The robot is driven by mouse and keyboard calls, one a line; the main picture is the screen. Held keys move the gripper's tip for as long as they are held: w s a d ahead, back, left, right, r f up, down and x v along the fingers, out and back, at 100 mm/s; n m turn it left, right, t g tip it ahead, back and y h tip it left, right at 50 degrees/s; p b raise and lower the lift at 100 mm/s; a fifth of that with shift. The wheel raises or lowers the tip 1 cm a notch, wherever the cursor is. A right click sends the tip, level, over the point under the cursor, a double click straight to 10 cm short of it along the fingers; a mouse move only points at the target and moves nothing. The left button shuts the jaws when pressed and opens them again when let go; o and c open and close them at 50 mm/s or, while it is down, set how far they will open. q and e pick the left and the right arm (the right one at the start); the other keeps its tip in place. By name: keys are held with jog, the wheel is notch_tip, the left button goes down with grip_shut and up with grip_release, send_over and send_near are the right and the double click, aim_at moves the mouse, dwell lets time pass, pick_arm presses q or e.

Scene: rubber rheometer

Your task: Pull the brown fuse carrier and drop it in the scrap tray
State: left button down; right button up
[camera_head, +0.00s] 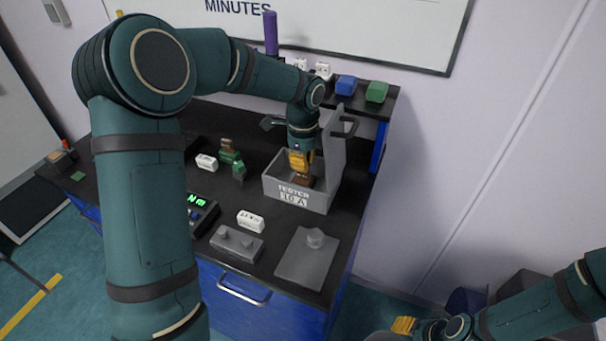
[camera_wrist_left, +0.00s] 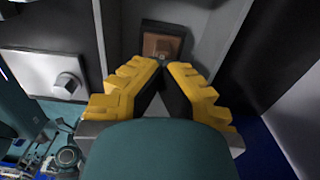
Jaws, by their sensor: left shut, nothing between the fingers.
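The brown fuse carrier (camera_head: 304,180) sits inside the open grey box marked TESTER 10 A (camera_head: 291,202). In the left wrist view the brown piece (camera_wrist_left: 161,46) sits in a dark square surround just beyond my fingertips. My left gripper (camera_head: 299,167) points down into the box with its yellow fingers shut and empty. In the wrist view its fingertips (camera_wrist_left: 165,66) meet just short of the brown piece; whether they touch it I cannot tell. My right gripper (camera_head: 404,325) shows only partly at the bottom edge. I cannot make out a scrap tray for certain.
The box's raised grey lid (camera_head: 333,150) stands beside my left gripper. A green and brown part (camera_head: 231,160), white labelled blocks (camera_head: 250,221), a grey block with knobs (camera_head: 237,243) and a grey plate with a knob (camera_head: 307,258) are on the dark bench. A shelf (camera_head: 358,97) stands behind.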

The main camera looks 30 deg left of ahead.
pick_arm(q)
jog(key=shift+r+p, duration=1.25)
jog(key=shift+r, duration=0.55)
jog(key=c, duration=1.3)
grip_release()
jog(key=shift+c, duration=0.2)
notch_tip(320, 180, up, 12)
